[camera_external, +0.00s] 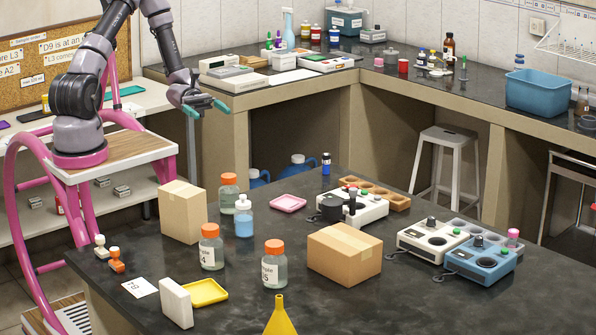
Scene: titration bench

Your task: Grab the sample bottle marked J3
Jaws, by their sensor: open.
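Three sample bottles with orange caps stand upright on the dark island bench. The front one (275,270) has a white label whose mark seems to end in 5. The middle-left one (210,252) has a label seeming to end in 4. The rear one (229,198) stands beside a cardboard box, and I cannot read any mark on it. No J3 mark is readable. My gripper (206,108) is open and empty, its teal fingertips spread, up and behind the bottles, well apart from them.
A blue-liquid bottle (243,222) stands close to the rear sample bottle. Cardboard boxes (180,212) (345,255) flank the bottles. A yellow funnel (280,318), yellow tray (206,292) and white block (175,303) are in front. Instruments (352,207) stand to the right.

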